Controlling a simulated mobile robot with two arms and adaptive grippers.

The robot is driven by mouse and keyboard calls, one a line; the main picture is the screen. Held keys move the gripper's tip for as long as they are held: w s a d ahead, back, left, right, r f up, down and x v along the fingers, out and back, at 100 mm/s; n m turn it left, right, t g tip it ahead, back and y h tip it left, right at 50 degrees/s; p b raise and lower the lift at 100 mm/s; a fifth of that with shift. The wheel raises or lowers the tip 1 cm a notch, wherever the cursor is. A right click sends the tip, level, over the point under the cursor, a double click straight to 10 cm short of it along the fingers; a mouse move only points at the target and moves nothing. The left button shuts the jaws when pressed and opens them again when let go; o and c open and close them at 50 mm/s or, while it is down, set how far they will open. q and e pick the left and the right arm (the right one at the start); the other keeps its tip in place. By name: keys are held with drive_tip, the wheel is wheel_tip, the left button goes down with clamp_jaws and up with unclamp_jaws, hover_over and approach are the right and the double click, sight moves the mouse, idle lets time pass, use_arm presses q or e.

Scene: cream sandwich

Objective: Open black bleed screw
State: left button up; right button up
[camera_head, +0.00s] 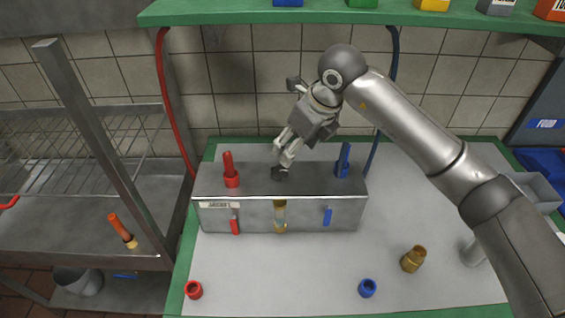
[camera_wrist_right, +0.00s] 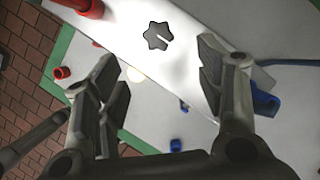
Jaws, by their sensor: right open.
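The black bleed screw (camera_wrist_right: 157,36) is a star-shaped knob on top of the metal manifold box (camera_head: 280,214). In the head view the screw (camera_head: 279,173) shows just below my right gripper's fingers. My right gripper (camera_head: 283,160) comes down from above, over the box between the red and blue fittings. In the right wrist view my right gripper (camera_wrist_right: 163,88) is open, with the screw between and beyond its fingers and apart from them. My left gripper is in neither view.
A red fitting (camera_head: 231,170) and a blue fitting (camera_head: 343,161) stand on the box on either side. A red cap (camera_head: 193,289), a blue cap (camera_head: 367,288) and a brass piece (camera_head: 413,259) lie on the table. A green shelf (camera_head: 220,14) runs above.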

sight(280, 171)
drive_tip(key=p+x, duration=0.3)
drive_tip(key=x, duration=0.6)
drive_tip(key=shift+s+a+f+p, duration=0.1)
drive_tip(key=shift+a+f+p, duration=0.1)
drive_tip(key=shift+p, duration=0.1)
drive_tip(key=shift+a+f, duration=0.1)
drive_tip(key=shift+f, duration=0.45)
